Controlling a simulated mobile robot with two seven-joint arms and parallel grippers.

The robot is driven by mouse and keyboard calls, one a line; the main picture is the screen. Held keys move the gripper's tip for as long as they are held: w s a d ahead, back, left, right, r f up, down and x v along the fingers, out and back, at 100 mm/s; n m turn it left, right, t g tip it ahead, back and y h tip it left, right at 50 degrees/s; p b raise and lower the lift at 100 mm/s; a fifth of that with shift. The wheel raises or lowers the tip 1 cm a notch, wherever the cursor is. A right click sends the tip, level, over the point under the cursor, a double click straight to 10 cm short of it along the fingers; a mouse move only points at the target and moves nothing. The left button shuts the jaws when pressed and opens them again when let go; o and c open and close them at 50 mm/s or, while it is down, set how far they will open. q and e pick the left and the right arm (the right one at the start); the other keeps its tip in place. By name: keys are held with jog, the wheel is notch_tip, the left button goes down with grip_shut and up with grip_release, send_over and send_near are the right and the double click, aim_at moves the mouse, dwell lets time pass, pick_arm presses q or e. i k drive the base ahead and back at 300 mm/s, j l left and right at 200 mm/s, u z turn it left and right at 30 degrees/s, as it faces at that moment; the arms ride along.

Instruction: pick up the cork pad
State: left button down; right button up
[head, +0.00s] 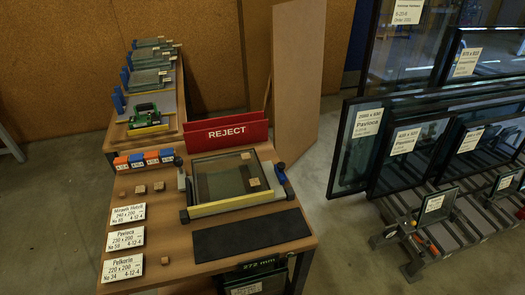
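Several small brown square pads that look like cork pads show in the head view. Three lie in a row on the left of the wooden table: one pad (122,195), a middle pad (141,189) and a right pad (159,186). Another pad (165,260) lies alone near the front, right of the lowest label card. Two more, an upper pad (245,156) and a lower pad (253,182), show at the right side of the glass pane (215,182) in its frame. Which one is the task's pad, I cannot tell. Neither gripper is in view.
The wooden table (185,222) holds a black mat (250,234), white label cards (125,238), orange and blue blocks (144,160) and a red REJECT sign (227,133). Glass units stand on racks at the right. Bare floor (345,245) lies between table and racks.

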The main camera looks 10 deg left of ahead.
aim_at(140, 189)
jog(key=u, duration=1.25)
jog(key=j, duration=0.5)
jog(key=i+j, duration=0.1)
jog(key=j, duration=0.45)
